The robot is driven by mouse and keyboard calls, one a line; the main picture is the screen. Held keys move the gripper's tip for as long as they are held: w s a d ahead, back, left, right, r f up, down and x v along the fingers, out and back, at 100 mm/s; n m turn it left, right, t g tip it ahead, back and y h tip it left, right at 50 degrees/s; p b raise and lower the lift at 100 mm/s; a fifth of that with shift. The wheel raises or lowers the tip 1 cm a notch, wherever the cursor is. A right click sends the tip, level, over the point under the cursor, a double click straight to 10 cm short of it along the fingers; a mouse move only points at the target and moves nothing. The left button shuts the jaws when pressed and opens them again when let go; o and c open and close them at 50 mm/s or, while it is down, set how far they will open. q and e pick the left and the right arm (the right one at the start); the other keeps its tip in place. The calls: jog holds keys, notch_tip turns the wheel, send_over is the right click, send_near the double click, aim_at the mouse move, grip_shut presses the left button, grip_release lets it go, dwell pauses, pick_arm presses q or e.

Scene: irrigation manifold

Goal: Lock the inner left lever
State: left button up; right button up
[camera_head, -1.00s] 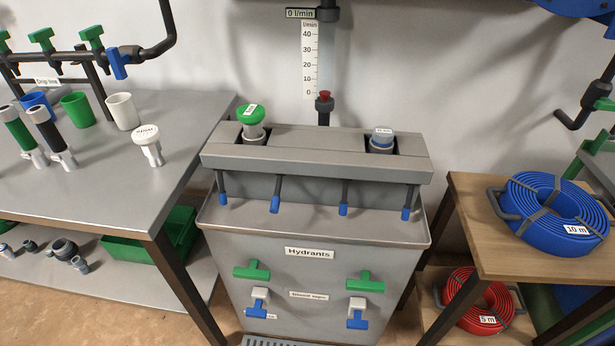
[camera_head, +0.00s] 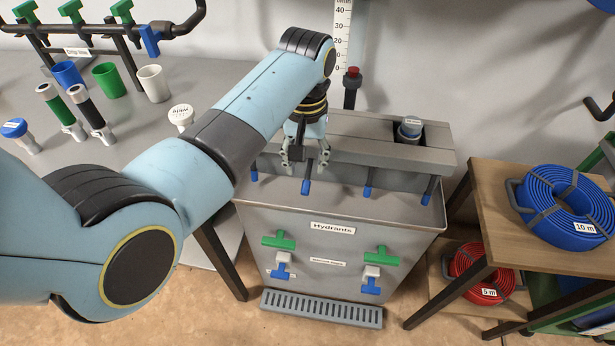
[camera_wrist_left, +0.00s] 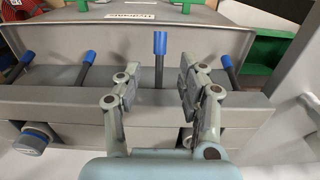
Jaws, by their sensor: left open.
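A row of blue-tipped levers hangs along the front of the grey Hydrants unit (camera_head: 400,158). The inner left lever (camera_head: 306,187) is second from the left and points down and forward; it also shows in the left wrist view (camera_wrist_left: 160,45). My left gripper (camera_head: 305,160) is open just above and behind its blue tip. In the left wrist view, the lever's dark shaft shows between the open fingers (camera_wrist_left: 157,84). The outer left lever (camera_head: 254,176) and inner right lever (camera_head: 368,190) stand to either side. My right gripper is out of view.
My left arm hides the unit's left socket. A blue-ringed cap (camera_head: 410,127) sits in the right socket. Green T-handles (camera_head: 279,240) are on the front panel. A bench (camera_head: 215,80) stands left, and a wooden shelf (camera_head: 488,175) with hoses stands right.

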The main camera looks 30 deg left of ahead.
aim_at(306, 181)
pick_arm(q)
notch_tip(306, 181, down, 5)
jog(key=shift+r+b, duration=0.1)
jog(key=shift+b, duration=0.25)
jog(key=shift+f, duration=0.7)
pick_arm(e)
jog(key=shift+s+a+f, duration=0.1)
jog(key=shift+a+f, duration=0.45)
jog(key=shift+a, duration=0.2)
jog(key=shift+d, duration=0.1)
pick_arm(q)
jog(key=shift+c, duration=0.7)
grip_shut()
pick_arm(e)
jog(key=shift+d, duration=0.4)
